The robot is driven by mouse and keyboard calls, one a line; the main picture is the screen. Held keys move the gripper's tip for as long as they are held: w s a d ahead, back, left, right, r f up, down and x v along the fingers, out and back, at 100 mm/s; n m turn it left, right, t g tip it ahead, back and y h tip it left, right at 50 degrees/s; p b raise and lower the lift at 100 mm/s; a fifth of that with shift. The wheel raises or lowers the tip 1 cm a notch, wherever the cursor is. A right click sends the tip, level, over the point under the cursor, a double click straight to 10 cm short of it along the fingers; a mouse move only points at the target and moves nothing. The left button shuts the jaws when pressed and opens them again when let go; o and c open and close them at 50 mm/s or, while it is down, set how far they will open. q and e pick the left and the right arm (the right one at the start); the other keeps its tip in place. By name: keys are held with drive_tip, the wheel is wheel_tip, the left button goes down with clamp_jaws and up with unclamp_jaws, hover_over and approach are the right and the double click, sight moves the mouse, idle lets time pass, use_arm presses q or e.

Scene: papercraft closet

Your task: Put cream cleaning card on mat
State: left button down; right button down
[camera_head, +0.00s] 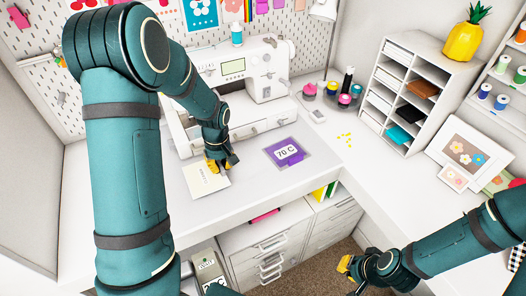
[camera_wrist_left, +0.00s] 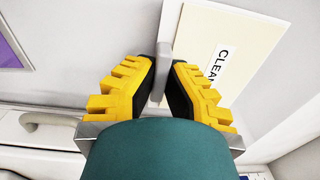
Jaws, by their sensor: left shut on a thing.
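The cream cleaning card (camera_head: 201,181) lies at the front edge of the white desktop, below the sewing machine. In the left wrist view the card (camera_wrist_left: 235,40) shows a white label reading "CLEAN", partly hidden by a finger. My left gripper (camera_head: 219,165) is at the card's upper right; its yellow fingers (camera_wrist_left: 164,85) are shut on the card's upright grey tab (camera_wrist_left: 165,55). A flat purple piece (camera_head: 273,147), seemingly the mat, lies to the right with a white "70 C" label on it. My right gripper (camera_head: 345,264) is low at the right, away from the card; its opening is unclear.
A white sewing machine (camera_head: 240,75) stands behind the card. A white shelf unit (camera_head: 408,85) stands at the right. A bare desk strip separates card and purple piece.

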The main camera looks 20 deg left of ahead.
sight(261, 159)
use_arm(q)
drive_tip(key=w+d, duration=0.4)
drive_tip(key=w, duration=0.1)
drive_tip(key=w+d, duration=0.2)
drive_tip(key=shift+w+d+p, duration=0.3)
drive_tip(key=shift+w+p, duration=0.05)
drive_tip(key=shift+w, duration=0.05)
drive_tip(key=w+d, duration=0.2)
drive_tip(key=w, duration=0.1)
drive_tip(key=shift+d, duration=0.25)
drive_tip(key=shift+s+f, duration=0.15)
drive_tip(key=shift+f, duration=0.65)
drive_tip(key=shift+a, duration=0.15)
